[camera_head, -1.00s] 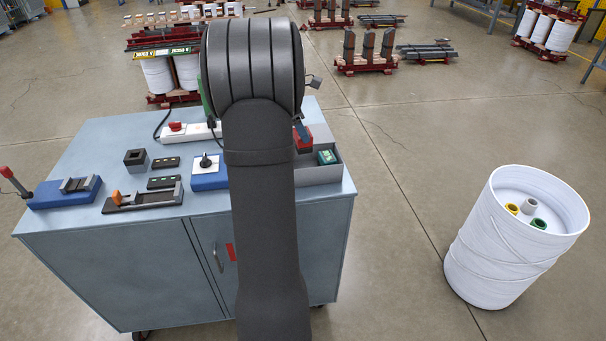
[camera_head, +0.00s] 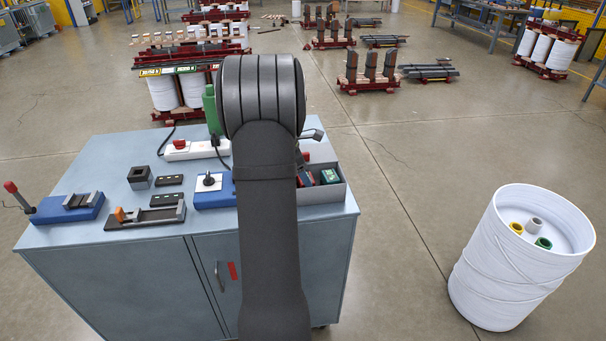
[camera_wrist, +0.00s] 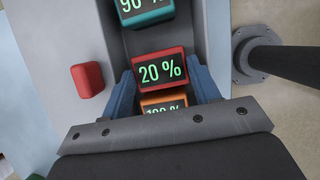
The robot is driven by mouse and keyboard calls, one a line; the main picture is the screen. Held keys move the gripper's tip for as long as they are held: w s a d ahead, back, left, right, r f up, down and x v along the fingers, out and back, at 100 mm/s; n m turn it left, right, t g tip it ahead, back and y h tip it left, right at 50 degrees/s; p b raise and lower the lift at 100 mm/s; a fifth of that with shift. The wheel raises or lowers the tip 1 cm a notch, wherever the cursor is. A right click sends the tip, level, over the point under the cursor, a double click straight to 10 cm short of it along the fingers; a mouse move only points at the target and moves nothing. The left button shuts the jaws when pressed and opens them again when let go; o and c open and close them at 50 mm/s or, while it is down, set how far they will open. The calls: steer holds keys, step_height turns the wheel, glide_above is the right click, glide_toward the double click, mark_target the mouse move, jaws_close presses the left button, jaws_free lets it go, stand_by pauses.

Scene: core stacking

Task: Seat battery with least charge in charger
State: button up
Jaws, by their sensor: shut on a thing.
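A red battery reading 20 % (camera_wrist: 160,72) sits between the blue fingers of my gripper (camera_wrist: 163,88) in the wrist view, with a finger on each side. My gripper is shut on it. It is in or just above the grey tray (camera_wrist: 215,35); I cannot tell whether it is lifted. A teal battery reading 90 % (camera_wrist: 146,10) is beyond it, and an orange one, apparently 100 % (camera_wrist: 163,106), is on the near side, partly hidden. In the head view the tray (camera_head: 325,194) is at the table's right end, and my arm hides the fingertips. I cannot tell which fixture is the charger.
On the table (camera_head: 100,262) stand a blue lever fixture (camera_head: 60,211), a black square socket (camera_head: 140,178), a dark slide fixture with an orange part (camera_head: 148,217), a blue knob box (camera_head: 211,200) and a white strip with a red button (camera_head: 190,150). A white drum (camera_head: 510,280) stands right.

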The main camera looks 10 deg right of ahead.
steer(key=shift+f, duration=0.2)
steer(key=o, duration=1.2)
steer(key=shift+f, duration=0.15)
steer(key=shift+o, duration=0.2)
steer(key=d+v, duration=0.1)
steer(key=v, duration=1.6)
steer(key=shift+r, duration=0.5)
steer(key=shift+f, duration=0.1)
steer(key=x, duration=1.3)
steer(key=shift+a+f, duration=0.2)
steer(key=shift+f, duration=0.75)
steer(key=c, duration=0.4)
